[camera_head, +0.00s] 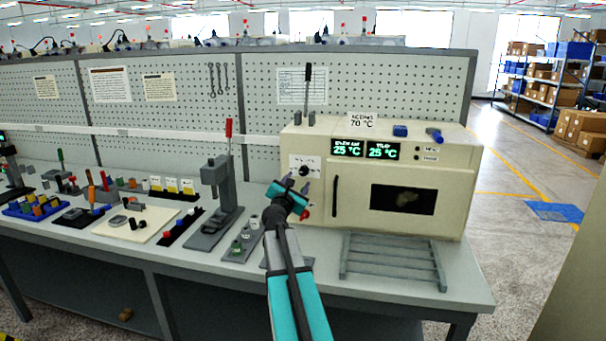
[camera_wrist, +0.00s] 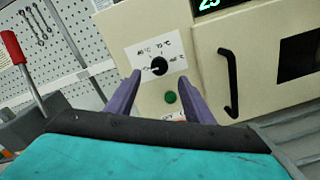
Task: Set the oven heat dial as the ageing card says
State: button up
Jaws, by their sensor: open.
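The cream oven (camera_head: 455,185) stands on the right of the bench. Its black heat dial (camera_wrist: 159,66) sits on a white scale plate (camera_wrist: 143,53) on the left of its front; 70 °C looks printed above the dial, the other marks are too small to read surely. The dial's pointer setting is unclear. The ageing card (camera_head: 362,121) on top of the oven reads 70 °C. Both green displays (camera_head: 364,150) read 25 °C. My gripper (camera_wrist: 162,82) is open and empty, its purple fingers spread below and either side of the dial, apparently not touching it.
A green button (camera_wrist: 170,97) lies below the dial, and a dark door handle (camera_wrist: 229,70) stands out to its right. A grey slatted rack (camera_head: 393,262) lies before the oven. A red-handled press (camera_head: 222,190) stands to the left.

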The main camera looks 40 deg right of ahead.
aim_at(304, 172)
jog(key=shift+p+x, duration=0.9)
jog(key=shift+x, duration=3.35)
